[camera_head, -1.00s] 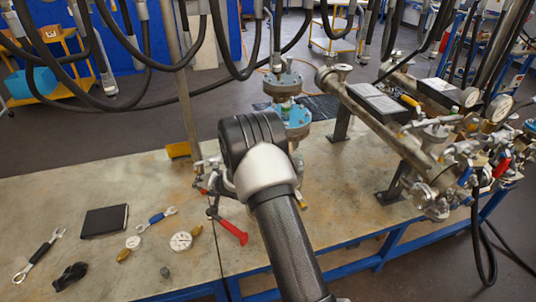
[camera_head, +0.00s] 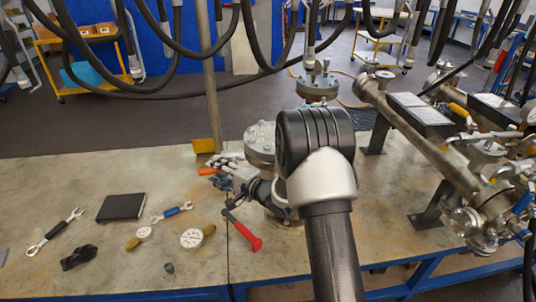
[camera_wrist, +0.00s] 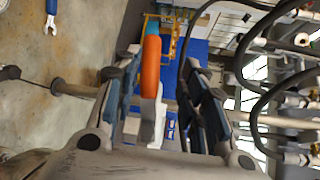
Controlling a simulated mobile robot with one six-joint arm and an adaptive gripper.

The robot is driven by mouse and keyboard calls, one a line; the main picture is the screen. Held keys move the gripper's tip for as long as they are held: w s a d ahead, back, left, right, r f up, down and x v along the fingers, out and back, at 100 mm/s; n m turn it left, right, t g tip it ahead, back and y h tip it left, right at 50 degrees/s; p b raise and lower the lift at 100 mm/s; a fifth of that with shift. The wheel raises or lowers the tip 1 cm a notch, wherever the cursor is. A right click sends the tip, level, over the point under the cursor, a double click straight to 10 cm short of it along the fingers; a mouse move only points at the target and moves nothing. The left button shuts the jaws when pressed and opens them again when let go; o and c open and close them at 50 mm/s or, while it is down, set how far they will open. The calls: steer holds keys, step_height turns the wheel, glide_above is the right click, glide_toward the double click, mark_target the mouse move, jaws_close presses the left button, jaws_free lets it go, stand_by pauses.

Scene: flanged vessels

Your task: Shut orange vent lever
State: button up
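The orange vent lever (camera_wrist: 151,66) stands between my gripper's two fingers in the wrist view, with a pale grey shank (camera_wrist: 158,122) below its orange grip. My gripper (camera_wrist: 160,95) is open around it, with visible gaps on both sides. In the head view, the orange lever (camera_head: 208,171) is a small spot left of the flanged vessel (camera_head: 262,138). My gripper (camera_head: 220,174) is there too, partly hidden by my own wrist, and points left. Whether a finger touches the lever cannot be told.
A red-handled lever (camera_head: 243,233) sticks out at the vessel's front. An upright pole (camera_head: 210,80) with a yellow foot stands behind the lever. Wrenches, a black notebook (camera_head: 121,207) and gauges (camera_head: 191,238) lie on the bench at left. A long pipe vessel (camera_head: 425,145) is at right.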

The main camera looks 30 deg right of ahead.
steer(key=p+v, duration=0.3)
steer(key=v, duration=1)
steer(key=s+d+r+n+g+h+p, duration=0.1)
steer(key=s+r+n+g+h, duration=0.1)
steer(key=r, duration=0.5)
steer(key=s+d+r+n+g+h+p, duration=0.1)
steer(key=s+d+r+n+g+h, duration=0.1)
steer(key=r+n+h, duration=0.3)
steer(key=shift+s+r+h, duration=0.9)
steer(key=shift+r+h, duration=0.15)
steer(key=shift+h, duration=0.05)
steer(key=shift+c, duration=0.4)
